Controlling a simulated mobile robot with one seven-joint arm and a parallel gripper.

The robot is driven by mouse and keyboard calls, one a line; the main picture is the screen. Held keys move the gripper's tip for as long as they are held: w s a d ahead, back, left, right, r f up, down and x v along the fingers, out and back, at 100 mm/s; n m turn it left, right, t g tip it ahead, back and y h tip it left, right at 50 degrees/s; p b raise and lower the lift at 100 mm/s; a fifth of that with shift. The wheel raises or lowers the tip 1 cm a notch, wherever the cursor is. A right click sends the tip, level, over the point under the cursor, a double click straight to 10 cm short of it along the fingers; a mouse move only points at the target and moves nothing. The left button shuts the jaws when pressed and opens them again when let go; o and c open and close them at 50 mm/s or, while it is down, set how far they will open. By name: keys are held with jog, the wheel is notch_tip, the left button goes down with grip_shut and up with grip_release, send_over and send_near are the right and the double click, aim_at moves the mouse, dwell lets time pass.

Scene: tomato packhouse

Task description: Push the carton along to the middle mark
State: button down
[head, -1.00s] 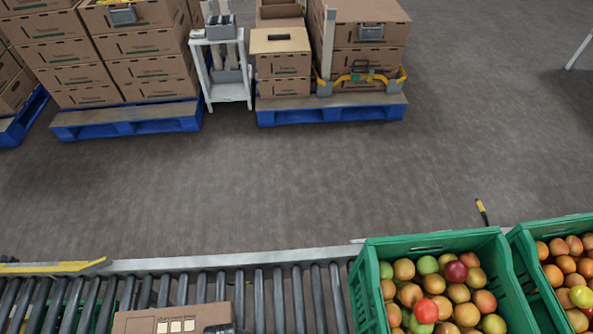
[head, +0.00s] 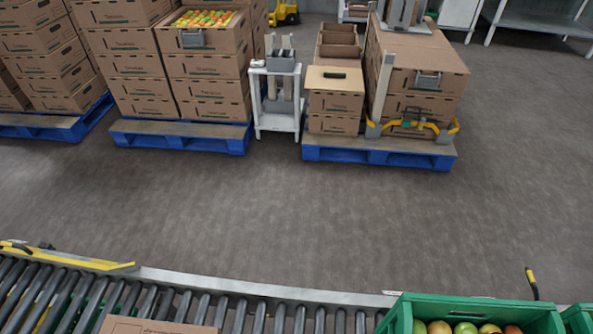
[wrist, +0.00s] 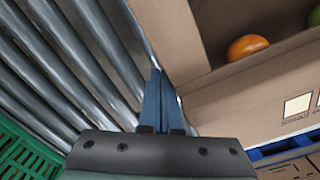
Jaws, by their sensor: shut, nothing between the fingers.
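The brown cardboard carton (head: 155,327) shows only its top edge at the bottom of the head view, on the roller conveyor (head: 250,312). In the wrist view the carton (wrist: 240,108) fills the right side, with an orange tomato and part of a greenish one in its open top. My gripper (wrist: 158,75) is shut, with its blue fingers together and empty. Its fingertips are right beside the carton's near left edge, over the rollers; I cannot tell whether they touch it. My gripper is outside the head view. I cannot make out the middle mark.
A green crate of tomatoes (head: 470,312) stands at the right of the conveyor. A yellow guide (head: 70,260) runs along the rail at left. Rollers between the carton and crate look clear. Loaded blue pallets (head: 378,157) stand across the open floor.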

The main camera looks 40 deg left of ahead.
jog(key=shift+s+a+f+b, duration=0.15)
jog(key=shift+s+a+b, duration=0.1)
jog(key=shift+a+b, duration=0.25)
jog(key=s+a+b, duration=0.1)
jog(key=a, duration=0.1)
jog(key=s+a+b, duration=0.1)
jog(key=s+a, duration=0.1)
jog(key=shift+b, duration=0.35)
jog(key=s+a+b, duration=0.1)
jog(key=a, duration=0.1)
jog(key=s+a+b, duration=0.1)
jog(key=b, duration=0.1)
jog(key=shift+s+a+f, duration=0.1)
jog(key=shift+s+a, duration=0.1)
jog(key=shift+a, duration=0.15)
jog(key=shift+s+a+b, duration=0.4)
jog(key=shift+a+b, duration=0.1)
jog(key=shift+b, duration=0.25)
jog(key=shift+s+r, duration=0.15)
jog(key=shift+r, duration=0.1)
jog(key=shift+a, duration=0.1)
